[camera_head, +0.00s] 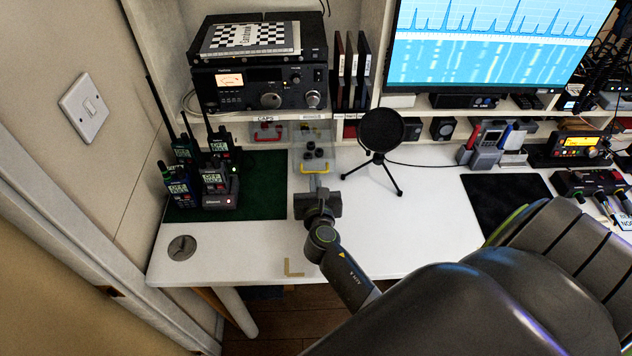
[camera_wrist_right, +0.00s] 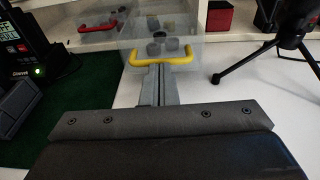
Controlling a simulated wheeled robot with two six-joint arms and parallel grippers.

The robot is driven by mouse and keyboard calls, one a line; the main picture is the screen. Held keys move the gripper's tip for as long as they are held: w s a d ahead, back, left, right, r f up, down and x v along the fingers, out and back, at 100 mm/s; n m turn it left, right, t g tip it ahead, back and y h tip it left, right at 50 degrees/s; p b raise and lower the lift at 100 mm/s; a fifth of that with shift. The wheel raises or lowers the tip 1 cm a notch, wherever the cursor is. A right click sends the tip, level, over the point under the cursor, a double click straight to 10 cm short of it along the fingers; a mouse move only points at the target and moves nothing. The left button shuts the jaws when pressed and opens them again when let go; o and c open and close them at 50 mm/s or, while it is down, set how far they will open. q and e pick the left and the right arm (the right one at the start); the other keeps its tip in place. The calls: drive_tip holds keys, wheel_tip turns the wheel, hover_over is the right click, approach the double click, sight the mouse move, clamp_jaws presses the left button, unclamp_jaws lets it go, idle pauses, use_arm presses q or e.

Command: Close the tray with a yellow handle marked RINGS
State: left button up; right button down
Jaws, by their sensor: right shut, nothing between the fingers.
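The clear tray with a yellow handle (camera_head: 317,160) sticks out from the cubby under the radio, over the white desk. Dark round pieces lie in it. Its handle (camera_wrist_right: 163,61) also shows in the right wrist view. The label above it is too small to read. My right gripper (camera_head: 318,184) is shut and empty, in front of the handle and in line with it. In the right wrist view its fingertips (camera_wrist_right: 153,69) are at the handle's lower edge; I cannot tell whether they touch. My left gripper is not in view.
A clear tray with a red handle (camera_head: 267,132), under the label CAPS, is to the left. Handheld radios (camera_head: 208,175) stand on a green mat (camera_head: 262,180). A round black microphone on a tripod (camera_head: 381,135) stands close to the right. The front desk is mostly clear.

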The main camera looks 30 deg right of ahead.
sight(313, 155)
drive_tip(key=x, duration=0.4)
drive_tip(key=r+x, duration=0.1)
drive_tip(key=x, duration=0.3)
drive_tip(key=b+x, duration=0.1)
drive_tip(key=x, duration=0.3)
drive_tip(key=shift+w+d+r, duration=0.2)
drive_tip(key=shift+w+d, duration=0.15)
drive_tip(key=shift+d, duration=0.1)
drive_tip(key=shift+w+d, duration=0.2)
drive_tip(key=shift+w, duration=0.15)
drive_tip(key=shift+r, duration=0.25)
